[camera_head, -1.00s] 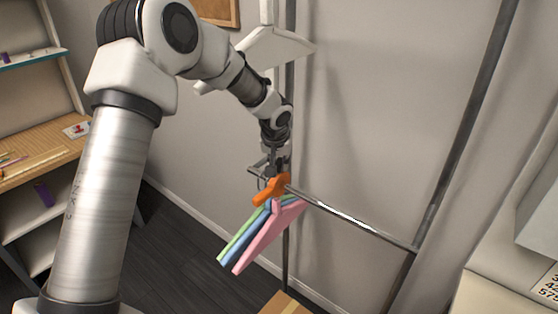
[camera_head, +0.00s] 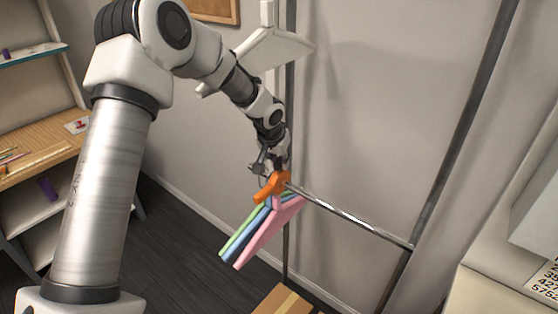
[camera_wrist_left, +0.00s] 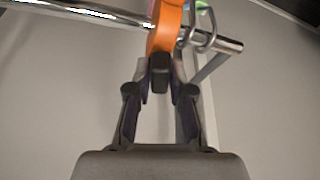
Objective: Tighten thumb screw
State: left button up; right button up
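An orange piece (camera_head: 272,187) sits at the left end of the metal rail (camera_head: 350,221), by the upright post; it also shows in the left wrist view (camera_wrist_left: 166,28). A small dark block (camera_wrist_left: 160,72) lies just below the orange piece in the wrist view; I cannot tell whether it is the thumb screw. My left gripper (camera_head: 271,174) is directly above the orange piece. In the wrist view its two fingers lean inward on either side of the dark block. Whether they grip it or only stand around it is unclear. My right gripper is not in view.
Green, blue and pink hangers (camera_head: 268,235) hang from the rail beside the orange piece. A white hanger (camera_head: 275,48) hangs higher at the post (camera_head: 290,100). A cardboard box (camera_head: 284,300) is on the floor below. A wooden desk (camera_head: 40,160) stands left.

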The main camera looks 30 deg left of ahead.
pick_arm(q)
jog(key=shift+o, duration=1)
jog(key=shift+f, duration=0.1)
jog(key=shift+w, duration=0.15)
